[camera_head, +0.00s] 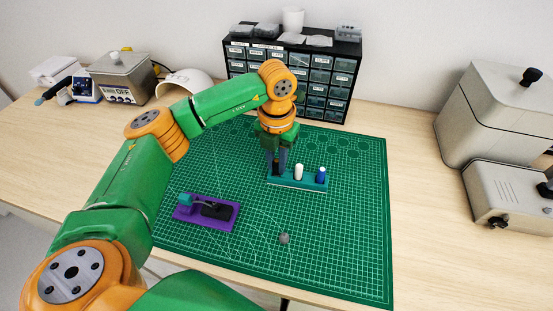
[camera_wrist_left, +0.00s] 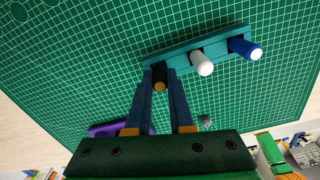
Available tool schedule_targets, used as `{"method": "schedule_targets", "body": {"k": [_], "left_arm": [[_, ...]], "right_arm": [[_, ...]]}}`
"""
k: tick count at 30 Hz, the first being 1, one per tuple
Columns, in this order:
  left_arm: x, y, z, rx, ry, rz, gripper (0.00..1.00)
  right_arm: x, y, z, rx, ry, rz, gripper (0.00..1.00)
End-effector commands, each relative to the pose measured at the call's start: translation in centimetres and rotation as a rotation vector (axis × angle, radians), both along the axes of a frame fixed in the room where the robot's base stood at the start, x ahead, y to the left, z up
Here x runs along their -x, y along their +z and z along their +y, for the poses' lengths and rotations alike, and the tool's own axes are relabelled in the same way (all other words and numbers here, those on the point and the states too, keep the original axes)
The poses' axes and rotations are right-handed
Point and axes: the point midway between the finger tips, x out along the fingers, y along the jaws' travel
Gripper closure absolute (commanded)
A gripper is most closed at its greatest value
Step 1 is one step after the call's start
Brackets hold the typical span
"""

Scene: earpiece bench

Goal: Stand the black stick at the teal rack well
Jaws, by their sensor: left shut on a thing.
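The teal rack (camera_head: 296,184) lies on the green mat, with a white stick (camera_head: 299,172) and a blue stick (camera_head: 321,175) standing in it; all three also show in the wrist view, the rack (camera_wrist_left: 180,55), the white stick (camera_wrist_left: 202,64) and the blue stick (camera_wrist_left: 245,49). My left gripper (camera_head: 277,170) is shut on the black stick (camera_wrist_left: 157,70), whose end facing the wrist camera is tan. The stick is roughly upright at the rack's left end. Its lower end is hidden, so I cannot tell whether it sits in the well. My right gripper is not in view.
A purple stand (camera_head: 233,213) with a teal and black piece lies left of the rack. A small grey ball (camera_head: 284,238) lies on the cutting mat (camera_head: 345,240) in front. A black drawer cabinet (camera_head: 345,80) stands behind. The mat's right side is clear.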

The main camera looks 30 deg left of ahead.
Motion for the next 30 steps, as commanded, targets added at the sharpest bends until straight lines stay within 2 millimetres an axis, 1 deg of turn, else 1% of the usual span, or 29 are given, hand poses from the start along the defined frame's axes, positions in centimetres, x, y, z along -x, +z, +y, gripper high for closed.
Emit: {"method": "schedule_targets", "body": {"k": [9, 24, 25, 26, 27, 28, 29, 30], "left_arm": [[0.00, 0.03, 0.00, 0.000, 0.000, 0.000, 1.00], [0.00, -0.58, 0.00, 0.000, 0.000, 0.000, 1.00], [0.00, -0.57, 0.00, 0.000, 0.000, 0.000, 0.77], [-0.01, -0.54, 0.00, 0.000, 0.000, 0.000, 0.69], [-0.01, -0.53, 0.00, 0.000, 0.000, 0.000, 0.58], [0.00, -0.53, 0.00, 0.000, 0.000, 0.000, 0.50], [0.00, -0.52, 0.00, 0.000, 0.000, 0.000, 0.45], [0.00, -0.52, 0.00, 0.000, 0.000, 0.000, 0.45]], "right_arm": [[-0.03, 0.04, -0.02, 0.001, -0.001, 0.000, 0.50], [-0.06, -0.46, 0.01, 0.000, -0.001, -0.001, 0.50], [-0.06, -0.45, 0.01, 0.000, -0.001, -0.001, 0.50], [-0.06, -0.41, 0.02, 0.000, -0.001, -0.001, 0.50], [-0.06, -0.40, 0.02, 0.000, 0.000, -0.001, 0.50], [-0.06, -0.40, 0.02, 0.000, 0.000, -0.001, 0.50], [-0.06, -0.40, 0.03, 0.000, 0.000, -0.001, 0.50], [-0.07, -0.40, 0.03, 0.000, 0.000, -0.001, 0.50]]}}
